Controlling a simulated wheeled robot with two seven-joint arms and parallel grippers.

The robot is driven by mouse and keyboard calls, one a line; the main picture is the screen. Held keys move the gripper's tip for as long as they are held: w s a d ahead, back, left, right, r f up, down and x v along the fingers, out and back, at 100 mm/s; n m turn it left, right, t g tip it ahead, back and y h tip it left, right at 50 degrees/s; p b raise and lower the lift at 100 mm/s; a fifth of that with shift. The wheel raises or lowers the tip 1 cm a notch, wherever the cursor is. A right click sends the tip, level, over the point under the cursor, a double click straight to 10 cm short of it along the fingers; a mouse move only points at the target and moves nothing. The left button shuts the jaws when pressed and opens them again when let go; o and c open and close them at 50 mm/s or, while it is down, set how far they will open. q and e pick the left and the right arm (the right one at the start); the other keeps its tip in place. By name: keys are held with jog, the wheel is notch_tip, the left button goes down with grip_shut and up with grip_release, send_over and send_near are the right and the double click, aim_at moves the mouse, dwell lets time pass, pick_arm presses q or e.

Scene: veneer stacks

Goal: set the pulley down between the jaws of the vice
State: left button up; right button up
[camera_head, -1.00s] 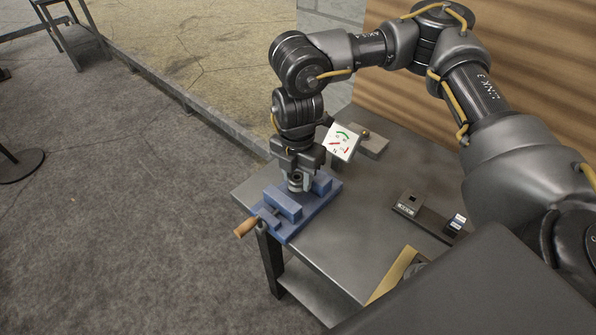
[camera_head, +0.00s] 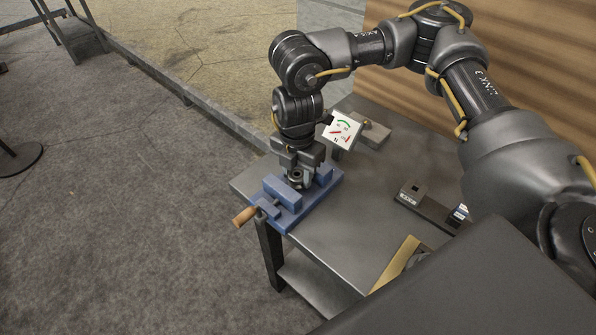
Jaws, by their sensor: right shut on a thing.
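The blue vice (camera_head: 294,208) with a wooden handle (camera_head: 244,216) sits at the left corner of the grey table. My right gripper (camera_head: 296,180) points down over the vice, between its two jaws. It is shut on the small grey metal pulley (camera_head: 295,178), which shows low between the fingers at the gap of the jaws. The gripper hides part of the pulley, and I cannot tell whether the pulley touches the vice bed. My left gripper is not in view.
A white gauge card (camera_head: 342,130) and a grey block (camera_head: 374,134) stand behind the gripper. A dark fixture (camera_head: 423,206) and a tan strip (camera_head: 396,264) lie to the right on the table (camera_head: 335,237). The table middle is clear.

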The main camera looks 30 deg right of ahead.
jog(key=shift+f, duration=0.3)
jog(key=o, duration=1.4)
notch_tip(320, 180, up, 11)
jog(key=shift+f+b, duration=0.1)
jog(key=shift+b, duration=0.35)
